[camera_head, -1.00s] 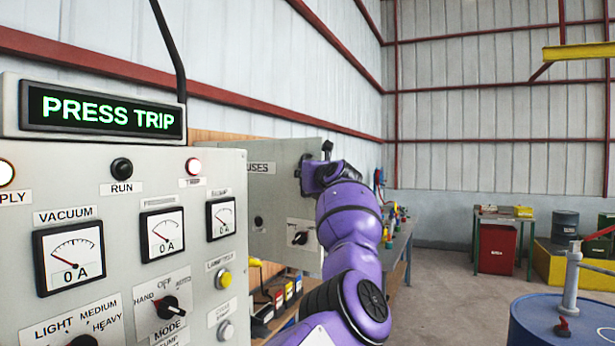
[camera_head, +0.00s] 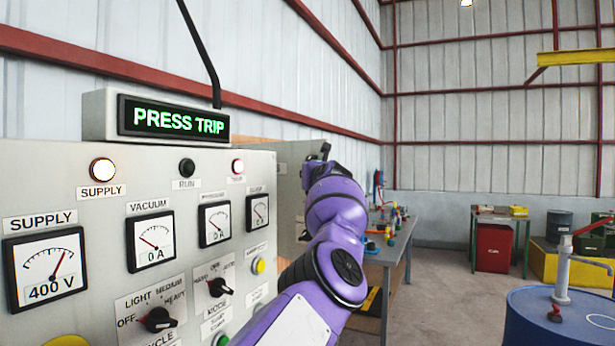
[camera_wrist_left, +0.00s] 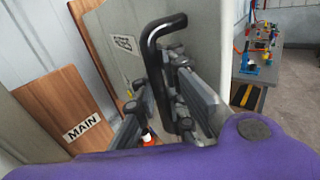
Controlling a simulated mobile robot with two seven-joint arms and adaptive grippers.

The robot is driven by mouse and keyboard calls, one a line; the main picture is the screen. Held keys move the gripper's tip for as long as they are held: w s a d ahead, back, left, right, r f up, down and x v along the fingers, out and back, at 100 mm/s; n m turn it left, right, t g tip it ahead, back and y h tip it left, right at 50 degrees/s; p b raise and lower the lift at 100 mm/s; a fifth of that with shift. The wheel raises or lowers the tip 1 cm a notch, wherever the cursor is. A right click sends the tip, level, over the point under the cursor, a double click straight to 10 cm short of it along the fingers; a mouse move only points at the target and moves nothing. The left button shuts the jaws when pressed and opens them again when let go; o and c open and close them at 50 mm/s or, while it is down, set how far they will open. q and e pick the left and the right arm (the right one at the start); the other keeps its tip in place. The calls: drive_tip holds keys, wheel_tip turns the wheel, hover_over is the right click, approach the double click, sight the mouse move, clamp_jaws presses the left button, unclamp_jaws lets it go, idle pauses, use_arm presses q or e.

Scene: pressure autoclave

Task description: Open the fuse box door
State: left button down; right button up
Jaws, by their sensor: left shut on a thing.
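The fuse box door (camera_head: 291,180) is a grey panel beyond the control cabinet, partly hidden by it and by my left arm. In the left wrist view the grey door (camera_wrist_left: 205,35) carries a black bar handle (camera_wrist_left: 152,68). My left gripper (camera_wrist_left: 178,108) has its fingers on both sides of the handle's upright part and is shut on it. In the head view my left gripper (camera_head: 318,158) is at the door, its fingers mostly hidden. I cannot tell exactly how far the door stands open. My right gripper is not in view.
The grey control cabinet (camera_head: 105,195) with its PRESS TRIP display (camera_head: 175,121) fills the left. A workbench (camera_head: 385,255) with tools stands beyond my arm. A blue drum (camera_head: 560,318) is at lower right. A wooden board labelled MAIN (camera_wrist_left: 82,127) shows in the wrist view.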

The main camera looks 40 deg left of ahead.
use_arm(q)
drive_tip(key=shift+w+d+f, duration=0.25)
drive_tip(key=shift+w+d, duration=0.05)
drive_tip(key=shift+w, duration=0.1)
drive_tip(key=c, duration=2.2)
unclamp_jaws()
drive_tip(key=o, duration=0.4)
drive_tip(key=shift+d+r, duration=0.25)
drive_tip(key=shift+d, duration=0.15)
drive_tip(key=shift+s+a, duration=0.25)
drive_tip(key=shift+a, duration=0.05)
drive_tip(key=shift+v, duration=6)
drive_tip(key=shift+w, duration=0.1)
